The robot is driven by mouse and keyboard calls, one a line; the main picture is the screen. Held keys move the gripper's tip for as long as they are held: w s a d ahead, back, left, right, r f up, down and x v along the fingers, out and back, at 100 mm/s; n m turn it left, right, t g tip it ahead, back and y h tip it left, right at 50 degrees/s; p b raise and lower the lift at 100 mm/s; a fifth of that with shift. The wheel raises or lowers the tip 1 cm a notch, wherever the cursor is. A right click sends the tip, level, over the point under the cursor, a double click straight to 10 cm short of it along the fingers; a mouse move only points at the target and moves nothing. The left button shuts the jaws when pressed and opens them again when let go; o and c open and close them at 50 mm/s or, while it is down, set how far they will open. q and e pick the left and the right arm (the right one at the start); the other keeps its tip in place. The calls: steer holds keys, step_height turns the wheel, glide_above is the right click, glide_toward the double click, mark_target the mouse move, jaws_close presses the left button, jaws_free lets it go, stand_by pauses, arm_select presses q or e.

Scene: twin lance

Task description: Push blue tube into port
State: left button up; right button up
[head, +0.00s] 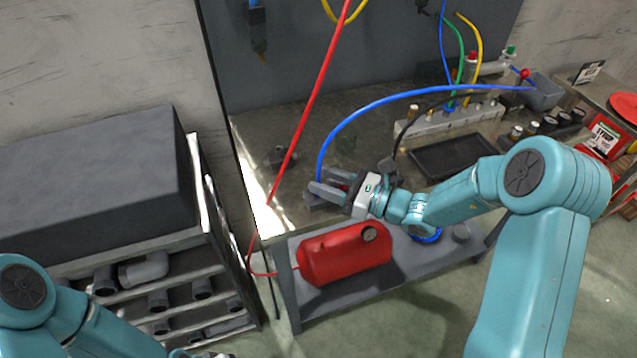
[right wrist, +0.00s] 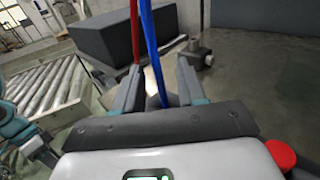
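The blue tube (head: 400,97) arcs from near the red-knobbed fitting at the right of the bench to my right gripper (head: 324,190). My right gripper is just above the bench's front edge. In the right wrist view the blue tube (right wrist: 149,45) runs down between the two fingers (right wrist: 155,88), which stand wide apart with visible gaps beside it. A grey manifold block (head: 440,122) with several ports stands on the bench, with coloured tubes at its top. I cannot tell which port is for the blue tube. My left arm is at lower left; its gripper is barely at the bottom edge.
A red hose (head: 308,105) hangs close to my right gripper. A black tray (head: 452,156) lies before the manifold. A red tank (head: 345,253) sits on the lower shelf. A dark box (head: 90,185) tops the rack at left.

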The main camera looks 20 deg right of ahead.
steer(key=x, duration=0.3)
steer(key=shift+w+a+r+p, duration=0.1)
steer(key=shift+w+a+p, duration=0.1)
steer(key=shift+a+p, duration=0.15)
jaws_close()
